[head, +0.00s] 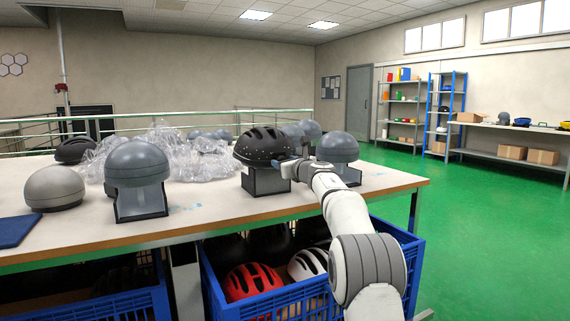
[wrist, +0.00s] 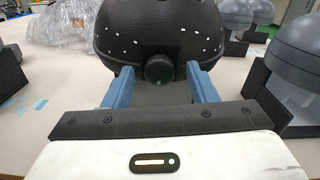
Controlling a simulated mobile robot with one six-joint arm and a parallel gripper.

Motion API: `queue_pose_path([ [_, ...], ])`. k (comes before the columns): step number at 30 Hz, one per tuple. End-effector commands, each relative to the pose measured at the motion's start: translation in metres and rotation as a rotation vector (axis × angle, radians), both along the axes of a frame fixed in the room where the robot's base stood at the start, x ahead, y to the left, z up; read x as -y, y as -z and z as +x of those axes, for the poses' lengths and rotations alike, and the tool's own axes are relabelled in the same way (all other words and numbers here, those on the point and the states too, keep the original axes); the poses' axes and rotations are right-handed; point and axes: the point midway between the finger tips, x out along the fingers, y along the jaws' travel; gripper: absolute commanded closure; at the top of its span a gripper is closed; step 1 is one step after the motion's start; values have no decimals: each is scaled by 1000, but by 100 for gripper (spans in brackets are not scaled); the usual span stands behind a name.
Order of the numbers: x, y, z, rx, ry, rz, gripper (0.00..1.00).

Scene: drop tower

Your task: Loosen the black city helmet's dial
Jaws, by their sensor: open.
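The black city helmet (head: 264,146) sits on a dark stand (head: 265,181) on the table, with slots along its top. In the wrist view the helmet (wrist: 160,28) fills the upper middle. Its round black dial (wrist: 159,70) is at its lower rim, facing me. My gripper (wrist: 159,76) is open, with one blue finger on each side of the dial. Small gaps seem to show between the fingers and the dial, but I cannot tell whether either touches. In the head view my gripper (head: 287,168) is at the helmet's right side, partly hidden by my arm.
A grey headform on a stand (head: 338,148) is close to the right of my gripper. Another grey headform (head: 138,165) and a beige helmet (head: 54,188) stand left. Clear plastic wrap (head: 160,150) lies behind. A blue crate (head: 310,296) with helmets is below the table edge.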

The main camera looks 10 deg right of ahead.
Motion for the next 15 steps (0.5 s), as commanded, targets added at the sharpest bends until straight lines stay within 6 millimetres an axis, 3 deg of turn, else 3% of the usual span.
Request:
queue_pose_path([
  [15, 20, 1, -61, -1, 1, 1, 48],
])
